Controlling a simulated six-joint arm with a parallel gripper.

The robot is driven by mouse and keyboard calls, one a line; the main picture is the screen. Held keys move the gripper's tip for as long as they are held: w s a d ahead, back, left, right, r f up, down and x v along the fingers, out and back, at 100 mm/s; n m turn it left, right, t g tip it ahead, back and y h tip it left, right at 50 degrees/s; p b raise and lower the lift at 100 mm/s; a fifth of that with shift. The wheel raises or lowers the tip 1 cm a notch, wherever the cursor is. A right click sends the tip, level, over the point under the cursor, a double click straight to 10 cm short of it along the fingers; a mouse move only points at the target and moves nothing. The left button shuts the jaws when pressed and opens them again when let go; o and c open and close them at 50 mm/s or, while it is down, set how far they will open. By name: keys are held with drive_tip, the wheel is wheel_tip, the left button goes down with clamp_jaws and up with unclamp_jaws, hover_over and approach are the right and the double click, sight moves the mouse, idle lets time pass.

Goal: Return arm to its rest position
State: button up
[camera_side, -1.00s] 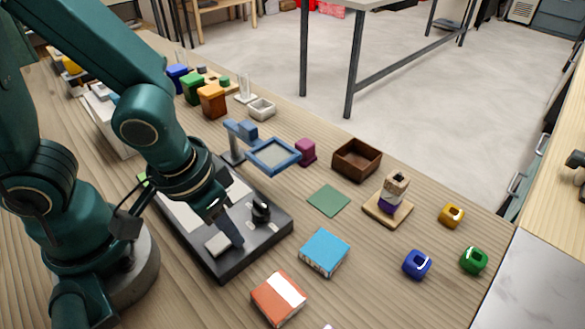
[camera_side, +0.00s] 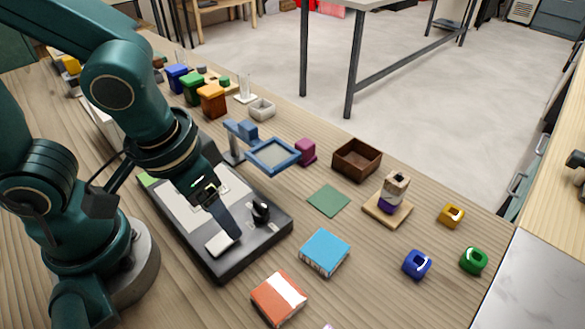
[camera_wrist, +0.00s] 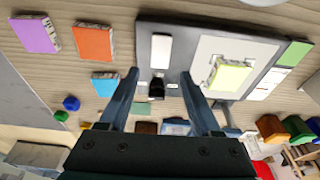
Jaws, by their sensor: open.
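My gripper (camera_side: 233,234) hangs from my dark green arm over the dark tray (camera_side: 275,240) in the side view. In the wrist view my gripper (camera_wrist: 160,74) has its two fingers spread well apart with nothing between them at the tips. A small black object (camera_wrist: 156,89) shows beyond the gap, and it stands on the tray beside the finger in the side view (camera_side: 260,210). A white pad (camera_wrist: 161,50) lies on the tray near it. I cannot tell the exact height of the fingertips above the tray.
A blue-framed magnifier stand (camera_side: 272,155) rises behind the tray. A blue box (camera_side: 324,252) and an orange box (camera_side: 278,298) lie in front-right. A brown open box (camera_side: 357,160) and a stacked figure (camera_side: 393,193) stand farther right.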

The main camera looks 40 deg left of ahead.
drive_tip(key=shift+s+r, duration=0.15)
drive_tip(key=shift+r, duration=0.3)
drive_tip(key=a+r+t, duration=0.3)
drive_tip(key=a+r, duration=0.3)
drive_tip(key=r, duration=0.1)
drive_tip(key=shift+w, duration=0.45)
idle(0.6)
